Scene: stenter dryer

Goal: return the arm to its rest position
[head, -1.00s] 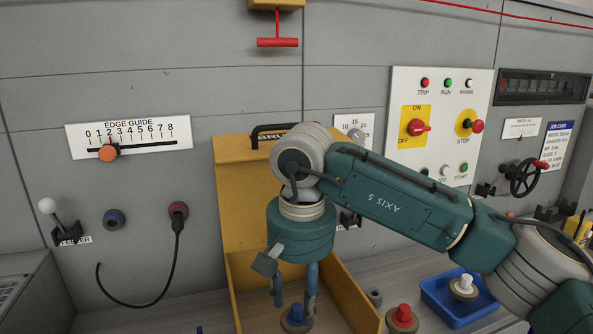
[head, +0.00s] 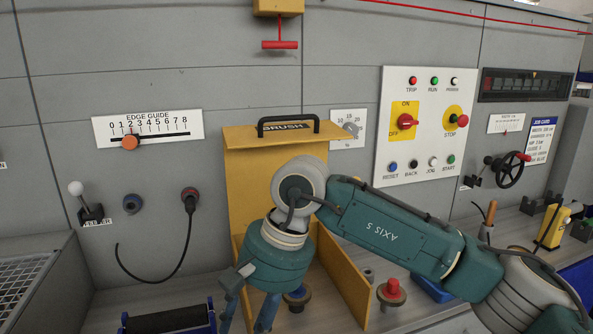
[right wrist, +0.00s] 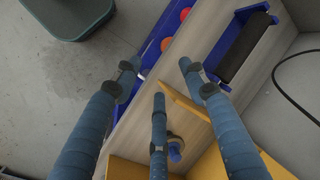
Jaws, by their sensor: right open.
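My right arm comes in from the right of the head view, and its teal wrist hangs in front of the yellow brush box (head: 245,190). My right gripper (head: 247,316) points down at the bottom edge, where its fingertips are cut off. In the right wrist view the blue fingers of the right gripper (right wrist: 157,78) are spread apart with nothing between them. They are over the edge of the wooden worktop (right wrist: 200,40). My left gripper is in neither view.
A blue-knobbed piece (head: 297,297) stands in the box, with a red-knobbed piece (head: 391,292) to its right. A black roller (head: 166,318) in a blue holder lies left of the gripper. The control panel (head: 432,125) and handwheel (head: 510,170) are on the wall behind.

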